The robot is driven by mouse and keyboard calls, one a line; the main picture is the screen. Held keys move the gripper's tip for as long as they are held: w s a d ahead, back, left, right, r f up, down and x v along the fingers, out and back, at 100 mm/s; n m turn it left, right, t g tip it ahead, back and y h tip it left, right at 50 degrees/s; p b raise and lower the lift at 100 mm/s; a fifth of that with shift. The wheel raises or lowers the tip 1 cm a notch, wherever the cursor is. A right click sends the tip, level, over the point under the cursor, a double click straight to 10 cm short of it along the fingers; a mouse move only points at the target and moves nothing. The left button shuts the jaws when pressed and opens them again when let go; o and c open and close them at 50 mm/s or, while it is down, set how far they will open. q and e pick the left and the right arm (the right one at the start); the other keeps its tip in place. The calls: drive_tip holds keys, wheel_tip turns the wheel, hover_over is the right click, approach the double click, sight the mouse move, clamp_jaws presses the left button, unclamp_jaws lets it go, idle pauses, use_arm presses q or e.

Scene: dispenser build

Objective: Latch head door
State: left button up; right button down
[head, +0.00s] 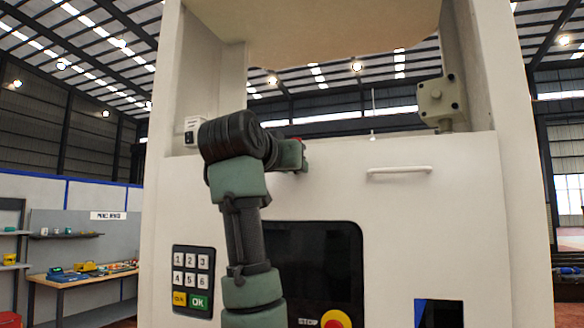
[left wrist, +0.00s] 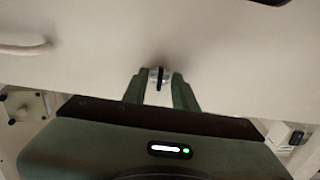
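The white head door (head: 340,200) stands upright across the front of the machine, its top edge below an open bay. A white bar handle (head: 398,170) is on it; it also shows in the left wrist view (left wrist: 24,48). The latch (left wrist: 160,78) is a small silver knob with a dark slot, which runs up and down in the left wrist view. My left gripper (left wrist: 159,88) is at the door's upper part, with one finger on each side of the knob, apparently touching it. In the head view the left gripper (head: 302,155) mostly hides the latch. My right gripper is not in view.
A keypad (head: 191,275), a dark screen (head: 325,262) and a red stop button (head: 336,319) are lower on the front. A grey bracket box (head: 441,100) stands at the right of the bay. A workbench (head: 80,284) is far left.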

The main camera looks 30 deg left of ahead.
use_arm(q)
drive_tip(key=b+v, duration=0.3)
drive_tip(key=v, duration=0.4)
drive_tip(key=shift+s, duration=0.35)
drive_tip(key=shift+f, duration=0.1)
